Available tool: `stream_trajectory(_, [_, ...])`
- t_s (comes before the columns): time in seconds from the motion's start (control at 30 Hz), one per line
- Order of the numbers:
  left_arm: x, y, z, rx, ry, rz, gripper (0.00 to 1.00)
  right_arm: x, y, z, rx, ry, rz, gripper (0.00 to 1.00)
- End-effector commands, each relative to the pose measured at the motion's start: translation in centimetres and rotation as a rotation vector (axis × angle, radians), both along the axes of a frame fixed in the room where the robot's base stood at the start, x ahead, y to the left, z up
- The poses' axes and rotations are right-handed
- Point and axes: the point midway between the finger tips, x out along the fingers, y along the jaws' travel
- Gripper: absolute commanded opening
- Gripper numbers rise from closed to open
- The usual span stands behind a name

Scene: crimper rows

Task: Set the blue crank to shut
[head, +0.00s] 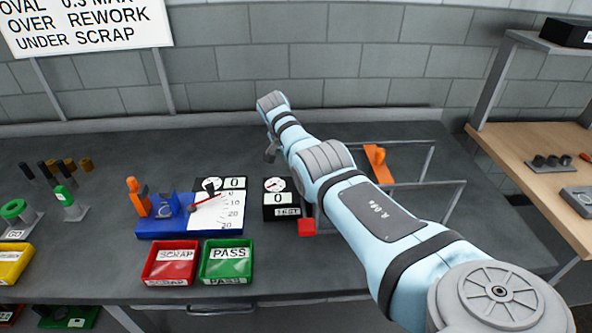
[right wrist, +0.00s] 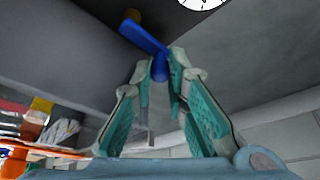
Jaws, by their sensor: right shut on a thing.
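The blue crank (right wrist: 143,34) shows in the right wrist view as a flat blue bar with a short round blue part between my fingertips. In the head view it is hidden by my arm. My right gripper (right wrist: 160,76) is shut on the blue crank. In the head view the right gripper (head: 271,152) is small and partly hidden beneath my wrist, over the back middle of the bench. A brass-coloured piece (right wrist: 133,15) sits at the crank's far end. My left gripper is in neither view.
A test box (head: 281,198) with a dial and a red block (head: 307,227) stand near my forearm. A metal frame with an orange handle (head: 376,160) is to its right. A blue gauge fixture (head: 190,228), red tray (head: 170,279) and green tray (head: 227,279) lie left.

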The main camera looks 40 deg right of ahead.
Motion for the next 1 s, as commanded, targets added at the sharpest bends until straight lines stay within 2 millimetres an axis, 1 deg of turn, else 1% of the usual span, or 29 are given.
stream_trajectory(0.03, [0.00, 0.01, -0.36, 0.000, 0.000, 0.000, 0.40, -0.04, -0.12, -0.17, -0.002, 0.000, -0.009, 0.00])
stream_trajectory(0.1, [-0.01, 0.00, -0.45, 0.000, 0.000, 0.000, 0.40, -0.08, -0.16, -0.08, -0.002, 0.001, -0.018, 0.00])
stream_trajectory(0.5, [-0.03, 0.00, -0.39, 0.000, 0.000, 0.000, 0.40, -0.17, -0.27, 0.08, -0.002, 0.001, -0.025, 0.00])
stream_trajectory(0.53, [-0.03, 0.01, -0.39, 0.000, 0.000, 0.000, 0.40, -0.17, -0.27, 0.08, -0.002, 0.002, -0.025, 0.19])
stream_trajectory(0.6, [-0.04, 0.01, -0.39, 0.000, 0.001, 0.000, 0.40, -0.17, -0.25, 0.07, -0.001, 0.002, -0.025, 0.30])
stream_trajectory(0.63, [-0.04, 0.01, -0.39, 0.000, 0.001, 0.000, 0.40, -0.15, -0.22, 0.07, -0.001, 0.002, -0.024, 0.34])
stream_trajectory(1.0, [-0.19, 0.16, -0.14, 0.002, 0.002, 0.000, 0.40, -0.11, -0.10, 0.13, 0.000, 0.003, -0.016, 0.34])
